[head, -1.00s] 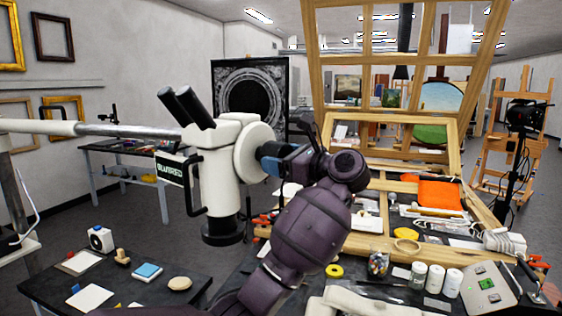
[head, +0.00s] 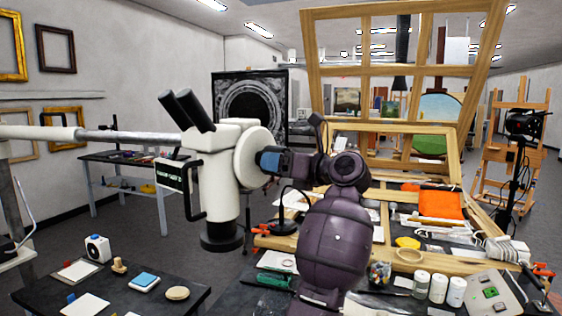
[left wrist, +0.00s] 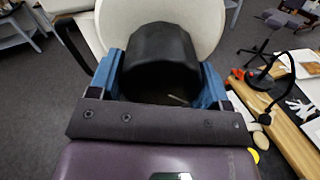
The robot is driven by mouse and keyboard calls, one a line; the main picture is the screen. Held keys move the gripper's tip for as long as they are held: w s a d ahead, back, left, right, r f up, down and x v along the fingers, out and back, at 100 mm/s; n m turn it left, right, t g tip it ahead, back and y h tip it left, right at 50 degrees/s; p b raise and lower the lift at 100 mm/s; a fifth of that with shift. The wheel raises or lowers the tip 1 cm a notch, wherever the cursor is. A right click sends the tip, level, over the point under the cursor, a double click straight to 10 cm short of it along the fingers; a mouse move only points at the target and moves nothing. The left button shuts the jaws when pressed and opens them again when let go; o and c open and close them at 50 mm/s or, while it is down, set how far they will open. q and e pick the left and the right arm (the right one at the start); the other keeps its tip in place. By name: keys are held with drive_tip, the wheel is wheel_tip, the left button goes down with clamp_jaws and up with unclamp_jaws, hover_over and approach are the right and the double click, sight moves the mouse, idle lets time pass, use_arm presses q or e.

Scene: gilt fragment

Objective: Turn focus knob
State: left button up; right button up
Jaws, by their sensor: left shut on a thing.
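The white stereo microscope (head: 216,190), with two black eyepieces, hangs on a horizontal arm at the left of the head view. A round cream disc (head: 247,152) is on its right side. The black focus knob (left wrist: 160,55) stands out from this disc in the left wrist view. My left gripper (head: 269,161) is shut on the knob, with its blue fingers on either side of it, as the left wrist view also shows (left wrist: 160,75). In the head view a blue finger hides most of the knob. My right gripper is not in view.
A dark table (head: 115,285) with small items stands at the lower left. The workbench at the right holds a wooden frame (head: 395,155), an orange cloth (head: 440,204), white jars (head: 438,288) and a control box (head: 490,295). A black lamp (head: 284,226) stands close to my left arm.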

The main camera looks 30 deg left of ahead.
use_arm(q)
drive_tip(key=shift+m, duration=0.3)
drive_tip(key=o, duration=0.9)
drive_tip(key=shift+o, duration=0.2)
drive_tip(key=shift+d, duration=0.1)
